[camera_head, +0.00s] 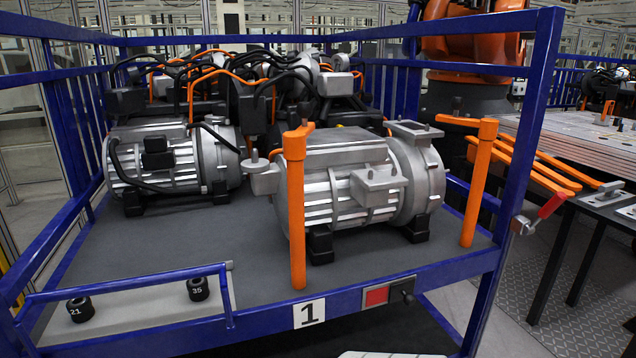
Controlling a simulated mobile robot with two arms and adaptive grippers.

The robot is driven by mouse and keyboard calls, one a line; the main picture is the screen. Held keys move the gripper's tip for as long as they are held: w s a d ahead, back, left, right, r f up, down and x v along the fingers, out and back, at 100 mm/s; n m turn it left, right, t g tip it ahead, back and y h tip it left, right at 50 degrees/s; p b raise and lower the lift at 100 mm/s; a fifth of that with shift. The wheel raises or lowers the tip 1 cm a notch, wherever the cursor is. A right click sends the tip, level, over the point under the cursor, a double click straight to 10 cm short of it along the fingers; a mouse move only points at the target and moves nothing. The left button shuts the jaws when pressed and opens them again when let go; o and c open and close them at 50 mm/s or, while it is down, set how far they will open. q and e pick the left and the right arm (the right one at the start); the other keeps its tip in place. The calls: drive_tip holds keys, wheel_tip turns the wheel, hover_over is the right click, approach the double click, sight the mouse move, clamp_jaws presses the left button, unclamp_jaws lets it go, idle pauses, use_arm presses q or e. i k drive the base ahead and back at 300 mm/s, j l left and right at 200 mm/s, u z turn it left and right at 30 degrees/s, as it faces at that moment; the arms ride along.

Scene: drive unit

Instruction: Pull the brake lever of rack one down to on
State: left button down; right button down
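Rack one is the blue-framed rack (262,319) close in front of me, with a white plate (309,313) reading "1" on its front beam. To the right of the plate is a red square panel (377,296). A small dark lever (403,290) with a knob sits beside the panel; its exact angle is hard to tell. A red handle (551,205) on a metal fitting slants up to the right at the rack's right front post. I cannot tell for sure which of these is the brake lever.
The grey deck carries several motors, including a large one (345,190) at the front between two orange posts. A metal plate with two black sockets (197,288) lies at the front left. A table (560,133) stands right of the rack. An orange robot arm (468,50) stands behind.

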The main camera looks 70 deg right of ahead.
sight(559, 197)
drive_tip(key=l+z, duration=0.1)
drive_tip(key=z, duration=3.45)
drive_tip(key=i, duration=1.3)
